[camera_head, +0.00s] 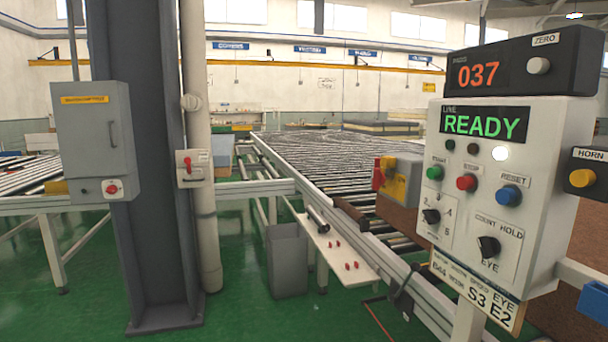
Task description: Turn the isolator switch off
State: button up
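A grey electrical cabinet (92,132) with a yellow label is mounted on the left of the dark steel column. A small light box with a red handle (190,168) is mounted on the column, to the right of the cabinet; the handle looks roughly upright. I cannot read which of these two is labelled the isolator, nor their position marks. My gripper is not in view.
A control panel (560,130) reading READY stands close on the right, with a HORN button box (583,178) beside it. A roller conveyor (320,160) runs into the distance. A grey bin (287,262) and the steel column (135,235) stand on the green floor. Floor is clear at lower left.

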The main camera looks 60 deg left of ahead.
aim_at(379, 179)
jog(key=u, duration=1.35)
